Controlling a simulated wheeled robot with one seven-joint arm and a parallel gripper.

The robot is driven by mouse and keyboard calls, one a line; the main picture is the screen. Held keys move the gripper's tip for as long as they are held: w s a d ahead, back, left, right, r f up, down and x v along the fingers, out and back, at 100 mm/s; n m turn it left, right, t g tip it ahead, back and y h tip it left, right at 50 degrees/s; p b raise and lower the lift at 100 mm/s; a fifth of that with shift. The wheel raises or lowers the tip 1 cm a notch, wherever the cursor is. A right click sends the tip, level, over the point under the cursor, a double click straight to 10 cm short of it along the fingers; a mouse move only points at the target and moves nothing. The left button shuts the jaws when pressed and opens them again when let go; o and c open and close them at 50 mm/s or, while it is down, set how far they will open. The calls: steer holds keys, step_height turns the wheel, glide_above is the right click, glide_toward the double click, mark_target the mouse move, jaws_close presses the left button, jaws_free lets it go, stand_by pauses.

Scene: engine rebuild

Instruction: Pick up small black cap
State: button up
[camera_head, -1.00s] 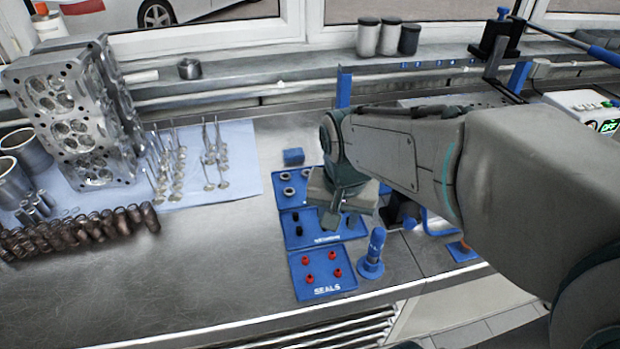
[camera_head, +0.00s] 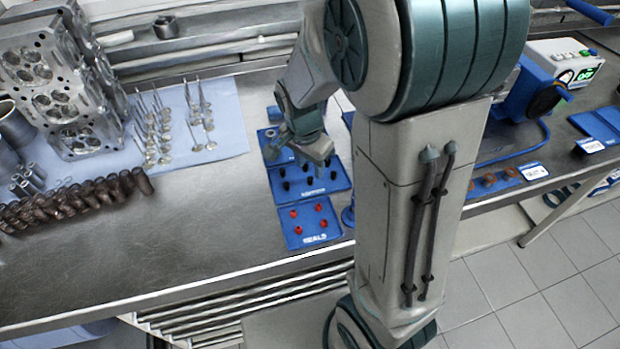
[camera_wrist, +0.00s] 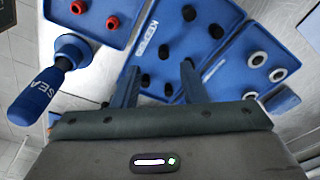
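Several small black caps stand in a blue tray (camera_head: 343,184), seen in the head view with one black cap (camera_head: 284,186) at its left front. In the wrist view the caps, such as the black cap (camera_wrist: 165,51), stand in the blue tray (camera_wrist: 185,45) in rows. My gripper (camera_head: 318,155) is over the back part of this tray. In the wrist view my gripper (camera_wrist: 161,70) is open, with its two fingers apart and a cap showing between them. Nothing is visibly held. The exact height above the caps cannot be told.
A blue seals tray (camera_head: 309,237) with red seals lies in front. A tray with pale rings (camera_wrist: 275,50) adjoins behind. A blue-handled tool (camera_wrist: 42,88) stands close by. Valves on a blue cloth (camera_head: 225,145) and springs (camera_head: 75,203) lie left.

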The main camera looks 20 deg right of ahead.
mark_target(310, 178)
steer(key=shift+w+d+f+p, duration=0.1)
steer(key=shift+w+f+p, duration=0.05)
steer(key=shift+f, duration=0.75)
steer(key=shift+w+d+f+p, duration=0.1)
steer(key=shift+w+f+p, duration=0.1)
steer(key=shift+f, duration=0.75)
steer(key=shift+w+f+p, duration=0.1)
steer(key=shift+f+p, duration=0.05)
steer(key=shift+f, duration=0.75)
jaws_close()
